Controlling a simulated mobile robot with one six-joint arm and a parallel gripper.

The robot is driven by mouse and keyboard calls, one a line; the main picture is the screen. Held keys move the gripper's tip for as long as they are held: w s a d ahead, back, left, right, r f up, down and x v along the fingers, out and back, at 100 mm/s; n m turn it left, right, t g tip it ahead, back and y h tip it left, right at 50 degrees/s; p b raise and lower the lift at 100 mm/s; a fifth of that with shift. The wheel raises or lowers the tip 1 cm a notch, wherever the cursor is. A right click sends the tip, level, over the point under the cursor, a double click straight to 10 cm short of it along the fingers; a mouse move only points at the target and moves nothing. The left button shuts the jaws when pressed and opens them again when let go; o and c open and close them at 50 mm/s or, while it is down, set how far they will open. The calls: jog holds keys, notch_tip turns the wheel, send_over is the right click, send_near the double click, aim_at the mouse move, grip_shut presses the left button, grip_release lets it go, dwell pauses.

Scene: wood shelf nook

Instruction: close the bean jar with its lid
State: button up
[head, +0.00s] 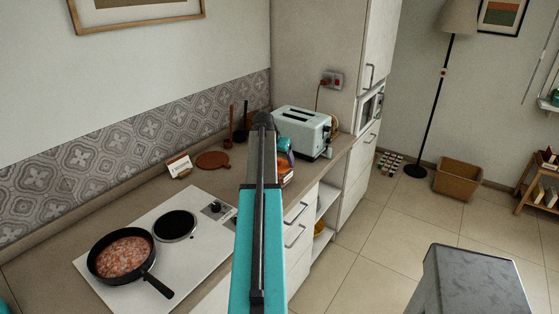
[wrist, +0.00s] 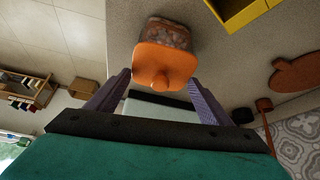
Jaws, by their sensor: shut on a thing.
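The orange lid (wrist: 160,58) with its round knob shows in the wrist view. My gripper (wrist: 160,75) is shut on the lid, with one finger at each side of it. The bean jar (wrist: 168,32), see-through with brownish contents, is right behind the lid in that view. The lid looks in line with the jar's mouth; I cannot tell whether it is fully seated. In the head view my arm hides most of the jar, and only a reddish part (head: 287,180) shows at the arm's right side, near the counter's front edge.
A pale toaster (head: 303,131) stands behind on the counter. A pan of food (head: 122,257) sits on the white hob (head: 195,255). A yellow box (wrist: 240,12) shows near the jar.

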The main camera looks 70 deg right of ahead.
dwell(0.3)
jog(key=o, duration=1.1)
jog(key=shift+o, duration=0.6)
jog(key=shift+r, duration=0.1)
jog(key=shift+r+p, duration=1.65)
jog(key=shift+r, duration=1.75)
jog(key=shift+c, duration=0.3)
grip_shut()
jog(key=shift+f+b, duration=1.15)
jog(key=shift+f, duration=1.2)
